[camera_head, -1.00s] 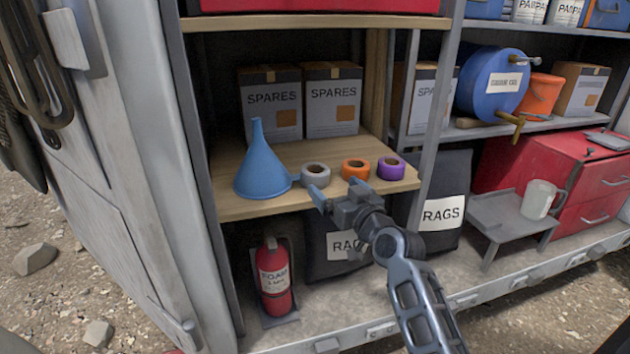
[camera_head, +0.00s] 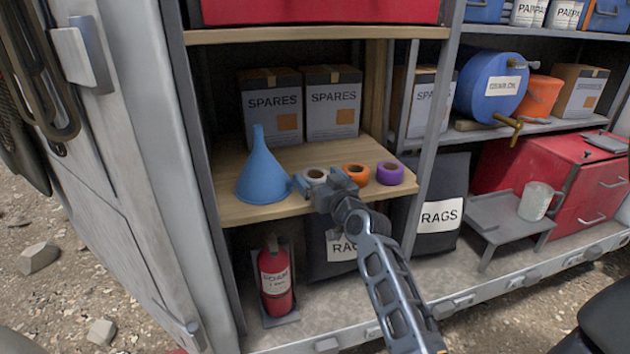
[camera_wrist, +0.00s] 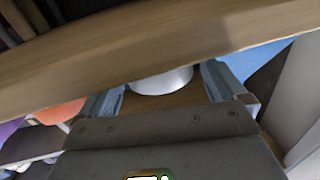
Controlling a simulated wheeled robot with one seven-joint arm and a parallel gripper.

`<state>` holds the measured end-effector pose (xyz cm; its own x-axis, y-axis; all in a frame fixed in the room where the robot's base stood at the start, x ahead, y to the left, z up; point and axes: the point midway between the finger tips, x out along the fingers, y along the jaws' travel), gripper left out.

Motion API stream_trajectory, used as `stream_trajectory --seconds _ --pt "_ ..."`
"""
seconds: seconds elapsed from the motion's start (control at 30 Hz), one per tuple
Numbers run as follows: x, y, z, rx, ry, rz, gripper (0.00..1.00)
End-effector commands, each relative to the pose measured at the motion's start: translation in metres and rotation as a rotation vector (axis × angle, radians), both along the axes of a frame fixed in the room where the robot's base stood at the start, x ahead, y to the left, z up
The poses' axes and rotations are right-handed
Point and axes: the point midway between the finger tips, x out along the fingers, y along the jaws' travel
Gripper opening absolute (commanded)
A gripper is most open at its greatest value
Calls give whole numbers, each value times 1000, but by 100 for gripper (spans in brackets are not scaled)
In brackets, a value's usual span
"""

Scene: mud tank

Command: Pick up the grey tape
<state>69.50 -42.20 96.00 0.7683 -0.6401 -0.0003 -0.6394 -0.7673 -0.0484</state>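The grey tape (camera_head: 315,174) is a roll lying flat on the wooden shelf (camera_head: 240,211), to the right of the blue funnel and left of the orange tape. My gripper (camera_head: 318,181) is open at the shelf's front, with its blue fingers at the tape's two sides and hiding part of it. In the wrist view the grey tape (camera_wrist: 160,83) shows as a pale curved side between the two open fingers. Contact with the fingers cannot be told.
A blue funnel (camera_head: 263,172) stands close to the left finger. An orange tape (camera_head: 355,174) and a purple tape (camera_head: 390,173) lie to the right. SPARES boxes (camera_head: 333,105) stand behind. A wooden shelf above (camera_head: 300,35) limits height.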

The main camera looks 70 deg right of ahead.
Motion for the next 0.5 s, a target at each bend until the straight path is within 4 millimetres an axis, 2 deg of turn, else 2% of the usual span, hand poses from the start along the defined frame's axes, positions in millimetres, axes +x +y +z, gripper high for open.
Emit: stream_trajectory --seconds 0.07,0.5 --pt "0 0 0 0 0 0 89" --pt "0 0 0 0 0 0 47"
